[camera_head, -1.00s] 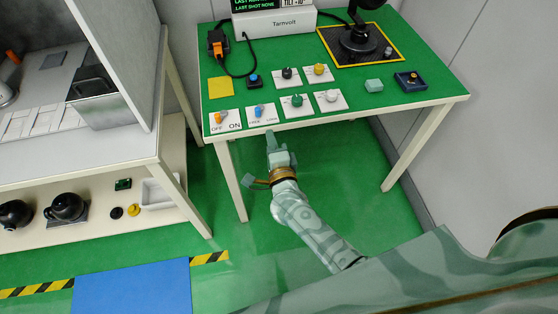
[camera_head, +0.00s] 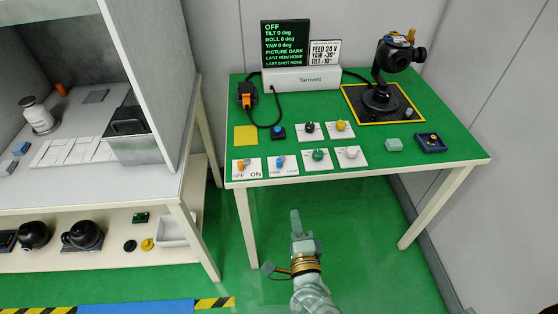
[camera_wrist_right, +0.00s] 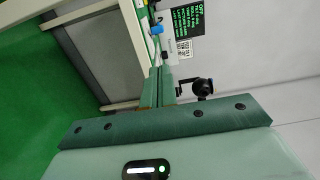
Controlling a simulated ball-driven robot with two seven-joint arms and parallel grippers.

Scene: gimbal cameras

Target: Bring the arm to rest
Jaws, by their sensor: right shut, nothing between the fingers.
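My right gripper (camera_head: 295,214) is shut and empty. In the head view it hangs over the green floor in front of the green-topped table (camera_head: 360,156), below and apart from its front edge. In the right wrist view its closed fingers (camera_wrist_right: 157,86) lie together, with the display and gimbal camera beyond them. My left gripper is in no view. The gimbal camera (camera_head: 396,54) stands on a black base at the table's back right. The display (camera_head: 286,43) reads OFF, with tilt, roll and yaw at 0 deg and the picture dark.
Along the table's front are an OFF/ON switch (camera_head: 246,167), a FREE/LOCK switch (camera_head: 282,163) and several knobs on white plates. A grey-walled bench (camera_head: 100,200) with a lower shelf stands at left. A wall is at right.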

